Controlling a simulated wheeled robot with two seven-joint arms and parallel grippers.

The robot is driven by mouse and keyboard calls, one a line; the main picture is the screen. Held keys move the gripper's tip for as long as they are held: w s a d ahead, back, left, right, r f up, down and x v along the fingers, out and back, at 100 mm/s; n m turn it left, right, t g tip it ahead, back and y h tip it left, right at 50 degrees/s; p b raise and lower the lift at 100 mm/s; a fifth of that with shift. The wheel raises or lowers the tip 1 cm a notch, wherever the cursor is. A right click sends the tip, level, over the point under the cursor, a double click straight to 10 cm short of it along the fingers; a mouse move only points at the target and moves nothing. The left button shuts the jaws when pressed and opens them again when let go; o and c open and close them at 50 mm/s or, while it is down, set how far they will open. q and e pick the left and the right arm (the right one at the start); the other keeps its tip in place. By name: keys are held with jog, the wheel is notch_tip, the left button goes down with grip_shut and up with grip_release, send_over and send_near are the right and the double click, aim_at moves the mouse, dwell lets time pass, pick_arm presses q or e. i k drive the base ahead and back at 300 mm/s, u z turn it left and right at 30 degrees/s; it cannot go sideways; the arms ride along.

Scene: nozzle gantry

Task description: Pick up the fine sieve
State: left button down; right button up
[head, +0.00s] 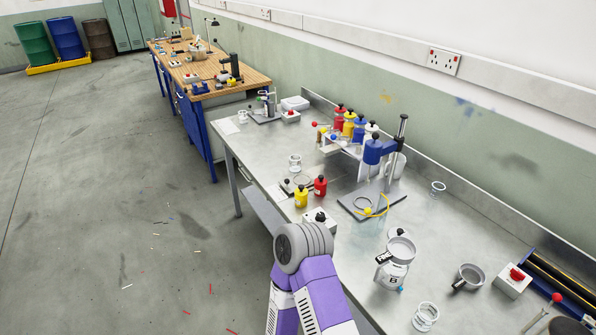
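A round sieve (401,247) with a black, labelled handle rests on top of a white jug (393,276) marked B. A second round, sieve-like piece (302,181) with a dark handle lies farther back on the bench, behind the yellow and red bottles. The labels are too small to read, so I cannot tell which is the fine sieve. Part of my purple arm with a grey joint comes in from the bottom, left of the jug. Neither gripper shows in the head view.
A grey cup (470,276) with a dark handle stands right of the jug, near a red-button box (513,281). A clear ring-shaped jar (426,316) stands in front. A blue-headed stand (373,152) with a yellow tube rises behind. Metal bench (330,255) is partly clear.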

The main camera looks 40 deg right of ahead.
aim_at(386, 256)
jog(key=i, duration=2.2)
jog(key=z, duration=3)
